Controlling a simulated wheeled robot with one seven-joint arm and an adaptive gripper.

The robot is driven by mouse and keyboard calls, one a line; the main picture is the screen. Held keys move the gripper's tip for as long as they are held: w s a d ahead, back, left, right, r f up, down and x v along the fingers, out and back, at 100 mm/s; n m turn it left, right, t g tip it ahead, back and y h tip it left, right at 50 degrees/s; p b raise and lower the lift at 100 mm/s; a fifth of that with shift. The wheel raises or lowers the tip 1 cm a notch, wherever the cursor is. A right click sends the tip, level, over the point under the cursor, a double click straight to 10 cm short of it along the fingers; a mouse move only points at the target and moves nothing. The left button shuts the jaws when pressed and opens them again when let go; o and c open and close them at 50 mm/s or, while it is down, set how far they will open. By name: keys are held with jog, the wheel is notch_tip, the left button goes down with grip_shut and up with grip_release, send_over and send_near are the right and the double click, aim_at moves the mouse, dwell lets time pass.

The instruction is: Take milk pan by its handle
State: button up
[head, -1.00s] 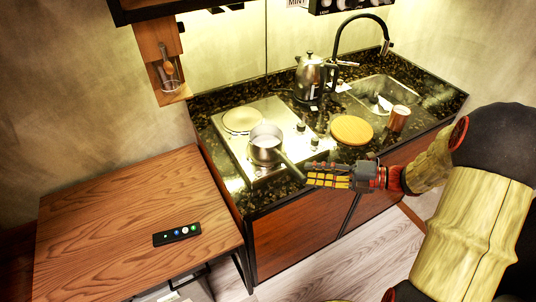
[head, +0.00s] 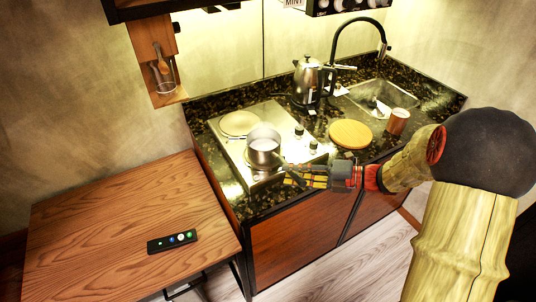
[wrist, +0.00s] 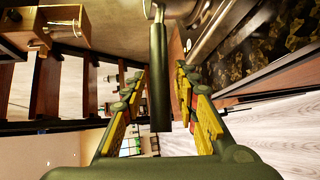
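The milk pan (head: 264,156) is a small silver pot with pale contents, standing on the front burner of the cooktop. Its handle points toward my gripper and is mostly hidden by the fingers in the head view. In the wrist view, the dark handle (wrist: 160,80) hangs down between my fingers, with the pan's edge at the top. My gripper (head: 292,176) is at the handle, just right of the pan. In the wrist view, my gripper (wrist: 160,95) is open, with visible gaps between both fingers and the handle.
A round wooden board (head: 351,133), a kettle (head: 309,82) and a brown cup (head: 398,122) stand to the right. A wooden table (head: 110,225) with a remote (head: 172,241) is at left.

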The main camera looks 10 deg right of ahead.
jog(key=c, duration=0.6)
grip_shut()
jog(key=shift+r, duration=0.25)
